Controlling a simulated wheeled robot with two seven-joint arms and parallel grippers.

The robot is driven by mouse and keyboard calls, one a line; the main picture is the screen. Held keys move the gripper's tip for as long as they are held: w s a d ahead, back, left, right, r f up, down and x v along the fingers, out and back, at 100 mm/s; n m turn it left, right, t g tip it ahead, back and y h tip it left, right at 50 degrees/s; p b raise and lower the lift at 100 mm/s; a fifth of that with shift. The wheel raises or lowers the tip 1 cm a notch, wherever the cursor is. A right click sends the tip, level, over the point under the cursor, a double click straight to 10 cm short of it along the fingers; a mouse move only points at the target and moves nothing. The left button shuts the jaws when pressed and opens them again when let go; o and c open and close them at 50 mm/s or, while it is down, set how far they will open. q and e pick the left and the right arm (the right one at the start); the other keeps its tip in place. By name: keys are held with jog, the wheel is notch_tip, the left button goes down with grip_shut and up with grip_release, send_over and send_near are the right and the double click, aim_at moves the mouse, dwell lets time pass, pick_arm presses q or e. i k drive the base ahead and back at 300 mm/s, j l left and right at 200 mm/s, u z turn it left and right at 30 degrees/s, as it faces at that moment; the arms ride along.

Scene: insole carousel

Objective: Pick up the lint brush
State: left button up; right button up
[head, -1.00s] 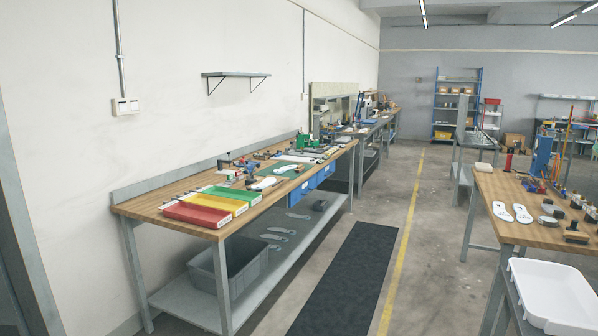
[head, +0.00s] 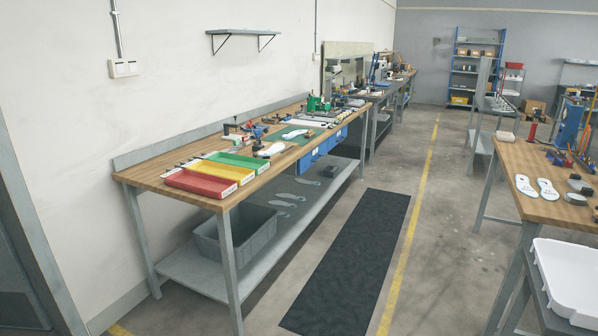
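I cannot pick out the lint brush for sure; objects on the benches are small at this distance. Several dark block-like items, one of them a dark block (head: 575,199), lie on the right wooden bench (head: 510,165), next to a pair of white insoles (head: 536,187). The left wooden bench (head: 150,177) carries many small tools too small to name. Neither of my grippers is in view.
Red (head: 201,184), yellow and green trays sit at the left bench's near end. A grey crate (head: 236,236) stands on its lower shelf. A white bin (head: 565,282) is at lower right. The aisle with a dark mat (head: 350,260) and yellow floor line is clear.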

aim_at(309, 133)
jog(key=i+z, duration=0.3)
jog(key=i, duration=0.4)
jog(key=i+z, duration=0.25)
jog(key=i, duration=0.5)
jog(key=i+j+z, duration=0.1)
jog(key=i+z, duration=0.2)
jog(key=i, duration=1.1)
jog(key=i+l+u, duration=0.15)
jog(key=i, duration=1.2)
jog(key=i+u, duration=0.3)
jog(key=i, duration=0.3)
jog(key=i+l+u, duration=0.2)
jog(key=i+u, duration=0.15)
jog(key=i, duration=0.2)
jog(key=i+u, duration=0.25)
jog(key=u, duration=0.25)
jog(key=i+l+u, duration=0.2)
jog(key=u, duration=0.3)
jog(key=i+l+u, duration=0.25)
jog(key=u, duration=0.25)
jog(key=i+l+u, duration=0.3)
jog(key=l+u, duration=0.1)
jog(key=u, duration=0.2)
